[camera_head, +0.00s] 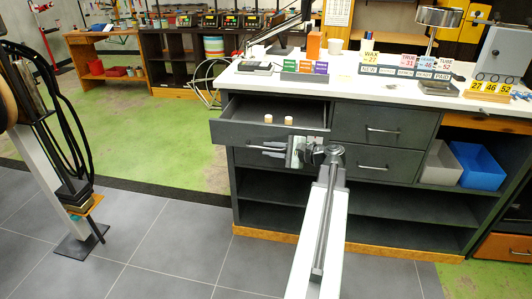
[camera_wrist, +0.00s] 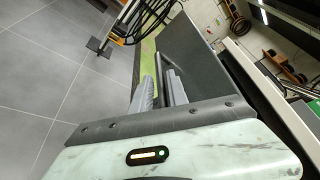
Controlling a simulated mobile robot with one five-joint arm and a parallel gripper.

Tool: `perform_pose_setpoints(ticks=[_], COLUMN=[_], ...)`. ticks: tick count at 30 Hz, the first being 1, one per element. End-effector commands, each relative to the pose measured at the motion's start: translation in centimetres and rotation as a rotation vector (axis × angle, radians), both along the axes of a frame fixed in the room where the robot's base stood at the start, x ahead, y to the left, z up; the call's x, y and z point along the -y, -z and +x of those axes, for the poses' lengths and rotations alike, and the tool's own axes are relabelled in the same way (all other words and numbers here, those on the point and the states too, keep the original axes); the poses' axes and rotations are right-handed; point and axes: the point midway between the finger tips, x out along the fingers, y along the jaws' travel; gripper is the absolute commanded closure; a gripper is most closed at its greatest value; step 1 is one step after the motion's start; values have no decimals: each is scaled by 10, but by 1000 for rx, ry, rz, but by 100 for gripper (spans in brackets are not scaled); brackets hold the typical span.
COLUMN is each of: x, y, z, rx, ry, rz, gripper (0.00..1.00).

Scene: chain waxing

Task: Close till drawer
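The till drawer (camera_head: 250,132) is the upper left drawer of the dark grey cabinet, and it is pulled out. Two small beige cylinders (camera_head: 268,118) stand inside it. The drawer's dark front (camera_wrist: 193,58) is just beyond. A dark bar handle (camera_wrist: 163,72) shows between the fingers; I cannot tell whether they touch it.
The white counter (camera_head: 345,82) above holds labels, number signs, a lamp and a cup. Closed drawers (camera_head: 385,124) are to the right, with open shelves below. A blue bin (camera_head: 478,166) sits at the right. The tiled floor (camera_head: 160,240) at left is clear; a dark stand (camera_head: 75,190) is farther left.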

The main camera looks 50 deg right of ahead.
Motion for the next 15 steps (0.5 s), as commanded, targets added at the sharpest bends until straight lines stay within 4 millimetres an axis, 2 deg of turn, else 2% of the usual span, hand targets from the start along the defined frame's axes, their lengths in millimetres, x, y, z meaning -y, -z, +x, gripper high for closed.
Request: perform_pose_setpoints(ticks=[4,12,14,15], x=[-3,-3,-3,-3], y=[4,3,3,3], z=[13,15,15,15], rx=[0,0,0,0], ry=[0,1,1,1], rz=[0,0,0,0], gripper=[80,80,97,100])
